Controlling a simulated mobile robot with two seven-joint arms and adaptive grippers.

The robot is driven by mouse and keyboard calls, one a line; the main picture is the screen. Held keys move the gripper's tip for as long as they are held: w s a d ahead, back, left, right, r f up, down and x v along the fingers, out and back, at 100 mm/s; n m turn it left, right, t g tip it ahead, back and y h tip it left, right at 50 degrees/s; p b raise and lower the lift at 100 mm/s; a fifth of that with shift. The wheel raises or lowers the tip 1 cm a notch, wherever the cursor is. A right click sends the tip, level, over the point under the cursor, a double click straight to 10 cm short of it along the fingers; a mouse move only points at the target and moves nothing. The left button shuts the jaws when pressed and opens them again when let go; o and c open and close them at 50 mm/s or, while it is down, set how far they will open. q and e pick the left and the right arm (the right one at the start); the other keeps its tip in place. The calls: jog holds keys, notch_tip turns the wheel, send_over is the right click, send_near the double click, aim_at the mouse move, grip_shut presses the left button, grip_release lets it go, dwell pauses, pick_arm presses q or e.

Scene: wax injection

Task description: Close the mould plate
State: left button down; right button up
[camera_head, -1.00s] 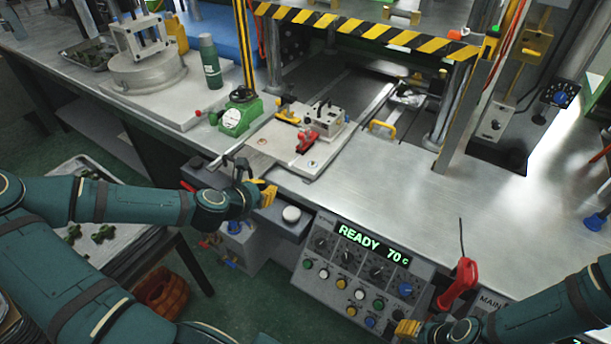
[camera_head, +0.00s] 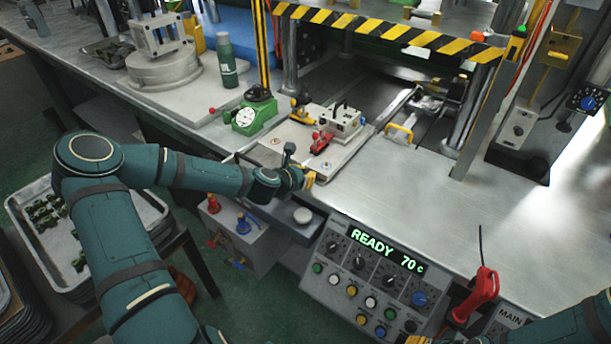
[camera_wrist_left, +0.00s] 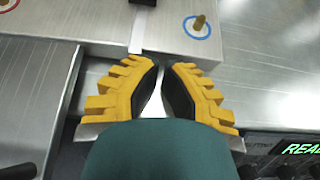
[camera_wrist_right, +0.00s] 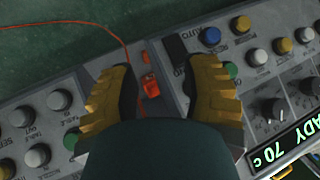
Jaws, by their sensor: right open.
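The mould plate (camera_head: 345,154) is a flat pale metal plate on the bench in front of the press, with a metal block, a red clamp and a yellow-and-black clamp on it. My left gripper (camera_head: 309,179) is at the plate's front edge. In the left wrist view its yellow fingers (camera_wrist_left: 161,66) are nearly together, just short of a metal edge; I cannot make out anything held between them. A brass pin in a blue ring (camera_wrist_left: 197,26) lies just ahead. My right gripper (camera_wrist_right: 160,75) is open and empty above the control panel.
The control panel (camera_head: 345,290) reads READY 70 c. A red-handled tool (camera_head: 484,288) stands to its right. A green dial gauge (camera_head: 247,118) and a green bottle (camera_head: 226,62) stand left of the plate. The bench right of the plate is clear.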

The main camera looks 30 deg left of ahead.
pick_arm(q)
jog(key=shift+w, duration=0.3)
